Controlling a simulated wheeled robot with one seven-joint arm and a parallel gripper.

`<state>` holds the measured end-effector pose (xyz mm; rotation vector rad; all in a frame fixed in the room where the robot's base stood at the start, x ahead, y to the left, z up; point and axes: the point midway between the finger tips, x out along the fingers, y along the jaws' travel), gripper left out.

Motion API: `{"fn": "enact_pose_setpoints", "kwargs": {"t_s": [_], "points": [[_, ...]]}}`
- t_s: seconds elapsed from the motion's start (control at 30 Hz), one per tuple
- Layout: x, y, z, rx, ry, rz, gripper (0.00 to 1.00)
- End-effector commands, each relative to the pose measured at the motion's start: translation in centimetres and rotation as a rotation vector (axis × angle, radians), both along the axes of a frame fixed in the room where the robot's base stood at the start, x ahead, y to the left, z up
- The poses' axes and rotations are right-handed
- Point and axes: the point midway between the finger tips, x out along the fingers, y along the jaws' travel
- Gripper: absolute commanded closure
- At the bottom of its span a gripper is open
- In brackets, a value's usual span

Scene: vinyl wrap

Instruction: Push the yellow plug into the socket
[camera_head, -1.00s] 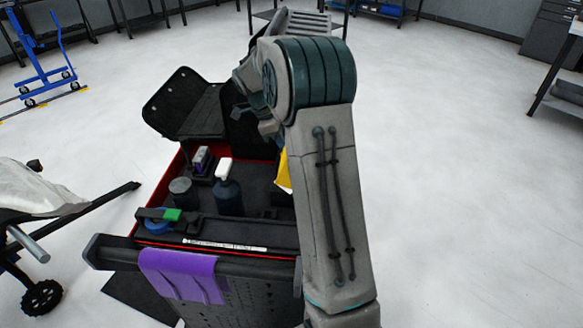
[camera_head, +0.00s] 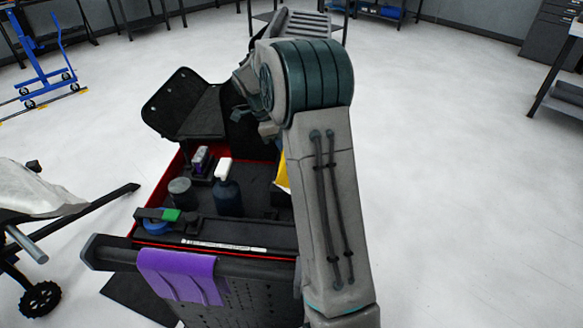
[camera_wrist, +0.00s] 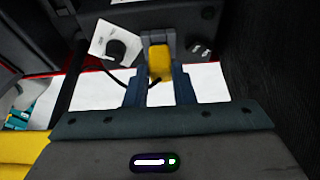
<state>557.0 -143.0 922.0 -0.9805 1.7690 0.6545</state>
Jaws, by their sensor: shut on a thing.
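In the wrist view the yellow plug (camera_wrist: 160,64) sits between the two blue fingers of my gripper (camera_wrist: 160,80), which is shut on it. A grey block (camera_wrist: 158,36), which looks like the socket, stands right beyond the plug. The plug's far end meets or overlaps this block; I cannot tell how deep it is in. A dark cord runs near the left finger. In the head view my arm hides the plug and socket.
The black cart (camera_head: 262,308) has a red-edged top with a dark bottle (camera_head: 228,197), a grey jar (camera_head: 180,191) and a purple-labelled item (camera_head: 202,159). A purple cloth (camera_head: 180,275) hangs at its front. A white sheet (camera_wrist: 208,80) lies under my fingers.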

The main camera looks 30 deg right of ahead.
Motion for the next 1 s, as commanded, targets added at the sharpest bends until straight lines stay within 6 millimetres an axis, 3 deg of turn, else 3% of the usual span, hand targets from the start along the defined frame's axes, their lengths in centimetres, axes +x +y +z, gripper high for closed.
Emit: {"fn": "enact_pose_setpoints", "kwargs": {"t_s": [0.87,0.9,0.97,1.0], "points": [[0.0,-0.01,-0.44,0.0,0.0,0.0,0.99],[0.0,-0.01,-0.44,0.0,0.0,0.0,0.66],[0.0,-0.01,-0.44,0.0,0.0,0.0,0.52],[0.0,-0.01,-0.44,0.0,0.0,0.0,0.52]]}}
